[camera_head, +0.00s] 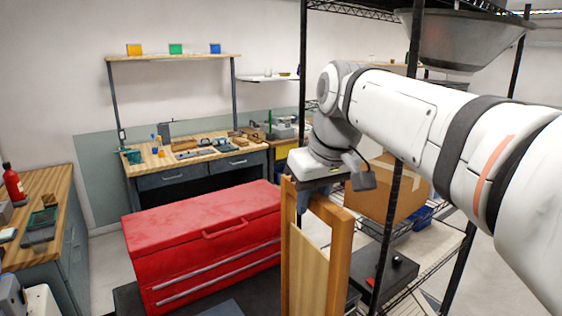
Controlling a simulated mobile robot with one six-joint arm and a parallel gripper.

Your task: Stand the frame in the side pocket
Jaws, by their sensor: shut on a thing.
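The wooden frame (339,262) is upright at the lower centre, seen nearly edge-on, with a pale panel between its light-brown rails. My gripper (303,203) is above it and shut on its top part; my wrist hides some of the contact. The frame's lower end runs out of the picture, so I cannot see what is below it. I cannot make out the side pocket in this view.
A red chest (205,232) with a handle stands just left of the frame. A black wire shelf with a cardboard box (392,190) stands close on the right. A workbench (200,155) with tools is at the back, and a counter (38,215) at the left.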

